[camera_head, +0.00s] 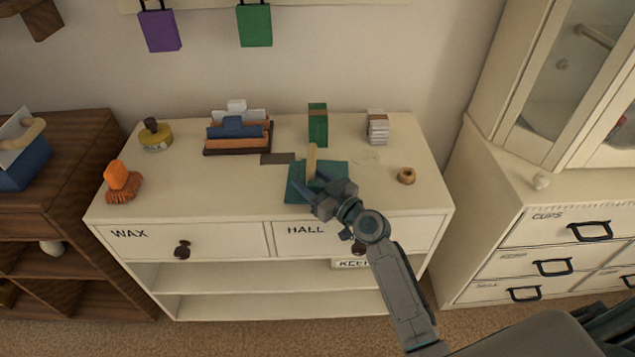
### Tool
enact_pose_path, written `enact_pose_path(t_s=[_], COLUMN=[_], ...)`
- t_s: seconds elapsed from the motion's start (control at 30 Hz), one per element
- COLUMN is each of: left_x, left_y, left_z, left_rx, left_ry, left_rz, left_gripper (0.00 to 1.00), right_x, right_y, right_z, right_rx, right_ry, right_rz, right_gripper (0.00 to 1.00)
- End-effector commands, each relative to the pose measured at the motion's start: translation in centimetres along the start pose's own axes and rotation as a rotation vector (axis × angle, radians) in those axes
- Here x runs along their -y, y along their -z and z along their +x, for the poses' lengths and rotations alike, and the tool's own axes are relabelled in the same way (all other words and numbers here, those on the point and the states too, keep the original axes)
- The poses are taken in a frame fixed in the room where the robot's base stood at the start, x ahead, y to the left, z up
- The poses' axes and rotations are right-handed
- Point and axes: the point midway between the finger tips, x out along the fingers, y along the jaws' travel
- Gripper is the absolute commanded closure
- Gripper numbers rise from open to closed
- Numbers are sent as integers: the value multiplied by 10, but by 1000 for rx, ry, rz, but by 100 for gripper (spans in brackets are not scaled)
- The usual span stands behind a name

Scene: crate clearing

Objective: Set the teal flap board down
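The teal flap board (335,168) is at the front middle of the cream cabinet top, with a tan upright piece (311,160) standing up at its middle. I cannot tell whether the board lies flat on the top or is slightly above it. My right gripper (309,184) is over the board's front part, with its fingers beside the base of the tan piece. The gripper's body hides the board's front right corner. Whether the fingers are closed on the tan piece is too small to tell. My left gripper is not in view.
A flat grey-brown piece (277,158) lies just left of the board. Behind stand a rack of folders (238,138), a green block (318,126) and a white bundle (377,128). A tan ring (406,176) lies right.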

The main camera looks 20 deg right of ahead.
Motion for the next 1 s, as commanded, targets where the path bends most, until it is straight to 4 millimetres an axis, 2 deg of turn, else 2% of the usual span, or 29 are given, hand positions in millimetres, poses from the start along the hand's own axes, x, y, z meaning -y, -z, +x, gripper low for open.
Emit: enact_pose_path(t_s=[0.07,0.43,0.57,0.73,0.77,0.83,1.0], left_x=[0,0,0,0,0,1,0], left_y=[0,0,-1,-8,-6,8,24], left_z=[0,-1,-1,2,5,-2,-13], left_rx=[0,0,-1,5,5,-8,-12], left_ry=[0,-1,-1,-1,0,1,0], left_rz=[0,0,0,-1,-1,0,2], left_gripper=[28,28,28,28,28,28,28], right_x=[0,0,0,0,0,1,4], right_y=[0,6,17,40,35,35,39], right_z=[0,0,0,-1,-9,-25,-68], right_rx=[1,-3,-4,-4,0,2,2], right_ry=[0,0,1,1,1,1,1], right_rz=[0,0,-2,-4,-3,-4,-7], right_gripper=[84,85,85,85,85,85,85])
